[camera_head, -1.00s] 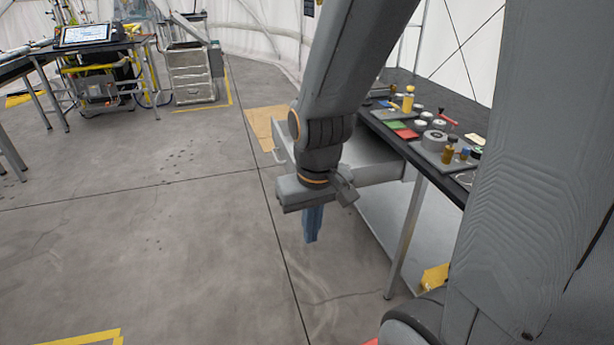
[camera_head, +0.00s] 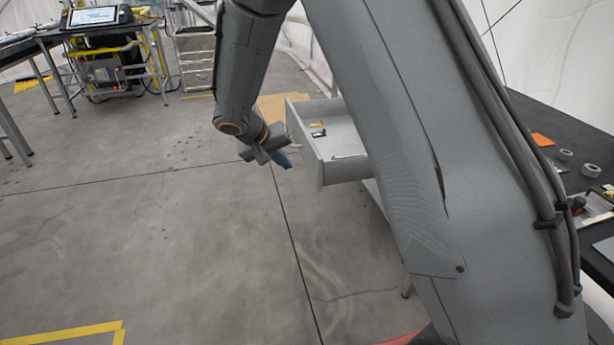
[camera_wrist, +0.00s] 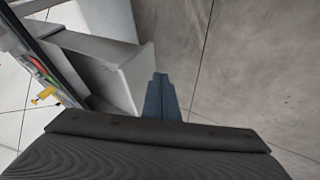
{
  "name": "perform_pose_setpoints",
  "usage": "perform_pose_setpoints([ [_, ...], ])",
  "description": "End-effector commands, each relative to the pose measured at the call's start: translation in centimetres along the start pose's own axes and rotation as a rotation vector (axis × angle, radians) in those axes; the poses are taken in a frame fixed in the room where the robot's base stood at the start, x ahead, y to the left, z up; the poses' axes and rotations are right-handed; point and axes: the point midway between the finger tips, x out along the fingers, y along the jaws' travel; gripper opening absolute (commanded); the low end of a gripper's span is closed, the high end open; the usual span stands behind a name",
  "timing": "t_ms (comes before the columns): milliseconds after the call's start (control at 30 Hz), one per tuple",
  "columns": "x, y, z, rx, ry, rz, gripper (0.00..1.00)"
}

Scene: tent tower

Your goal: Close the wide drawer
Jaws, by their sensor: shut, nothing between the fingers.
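The wide drawer (camera_head: 337,148) is a light grey box that stands pulled out to the left from under the dark workbench (camera_head: 551,130). Small items lie inside it near its far end. My gripper (camera_head: 284,161) is shut and empty, its blue fingers in front of the drawer's outer face and to its left. In the wrist view the drawer (camera_wrist: 112,65) shows on the left, its front panel close beside the shut blue fingers (camera_wrist: 161,98). I cannot tell whether the fingers touch the panel. My arm hides much of the bench and the drawer's inner part.
Small parts and an orange piece (camera_head: 543,140) lie on the workbench. A table with a tablet (camera_head: 95,16) and a metal drawer cabinet (camera_head: 196,62) stand at the back left. The concrete floor left of the drawer is clear.

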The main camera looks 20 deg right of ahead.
Motion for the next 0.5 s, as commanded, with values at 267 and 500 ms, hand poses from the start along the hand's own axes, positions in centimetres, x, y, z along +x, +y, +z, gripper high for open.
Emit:
perform_pose_setpoints([
  [267,2.9,-0.3,-0.5,0.007,0.012,0.007,0.0],
  [500,7.4,-0.3,-0.5,0.006,0.011,0.007,0.0],
])
